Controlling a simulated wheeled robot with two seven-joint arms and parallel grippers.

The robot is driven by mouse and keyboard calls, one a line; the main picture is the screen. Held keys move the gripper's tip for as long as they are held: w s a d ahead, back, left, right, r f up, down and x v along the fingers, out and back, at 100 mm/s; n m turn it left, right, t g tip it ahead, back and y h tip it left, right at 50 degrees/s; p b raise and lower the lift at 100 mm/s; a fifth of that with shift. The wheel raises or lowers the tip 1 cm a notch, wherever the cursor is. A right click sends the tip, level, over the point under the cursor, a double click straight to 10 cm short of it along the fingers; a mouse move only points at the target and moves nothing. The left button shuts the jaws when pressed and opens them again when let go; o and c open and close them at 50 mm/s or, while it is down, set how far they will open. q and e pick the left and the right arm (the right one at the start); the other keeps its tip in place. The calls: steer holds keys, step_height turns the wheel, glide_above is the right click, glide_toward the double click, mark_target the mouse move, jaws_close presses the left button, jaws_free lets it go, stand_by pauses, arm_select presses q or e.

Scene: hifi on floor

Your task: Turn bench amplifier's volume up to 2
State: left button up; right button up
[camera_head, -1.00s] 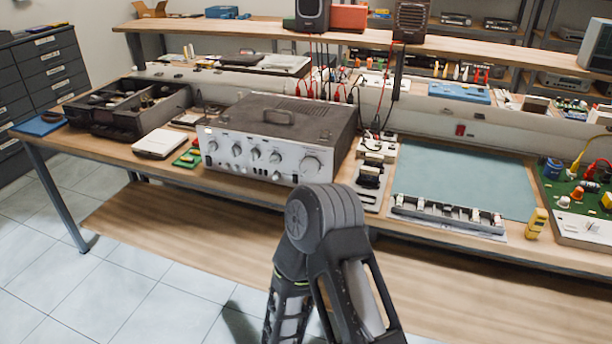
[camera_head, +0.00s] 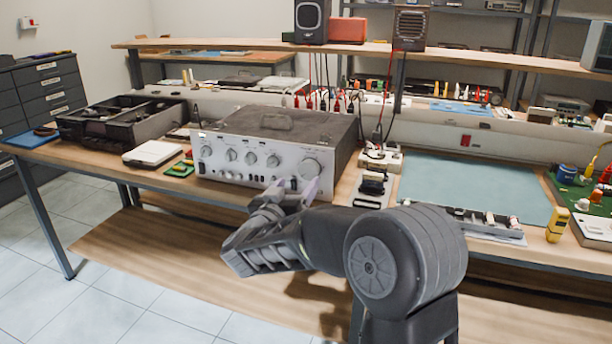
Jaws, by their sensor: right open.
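The bench amplifier (camera_head: 225,142) stands on the workbench with its silver front panel facing me. A row of several small knobs runs along the panel, with a larger knob (camera_head: 309,169) at the right end; I cannot read its scale or pointer. My right gripper (camera_head: 296,188) is open and empty, its fingers pointing up toward the lower right of the panel, just below and left of the large knob. I cannot tell whether a fingertip touches the panel. The fingers hide a little of the panel's lower edge. My left gripper is not in view.
A black open case (camera_head: 125,118) and a white flat box (camera_head: 152,154) lie left of the amplifier. Red leads hang behind the amplifier. A raised shelf (camera_head: 210,44) crosses above the bench.

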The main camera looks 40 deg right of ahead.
mark_target(307, 170)
steer(key=shift+w+d, duration=0.1)
steer(key=x, duration=0.7)
steer(key=shift+w+d+f+b, duration=0.1)
steer(key=shift+w+d+b, duration=0.15)
steer(key=shift+b, duration=0.15)
steer(key=c, duration=1.4)
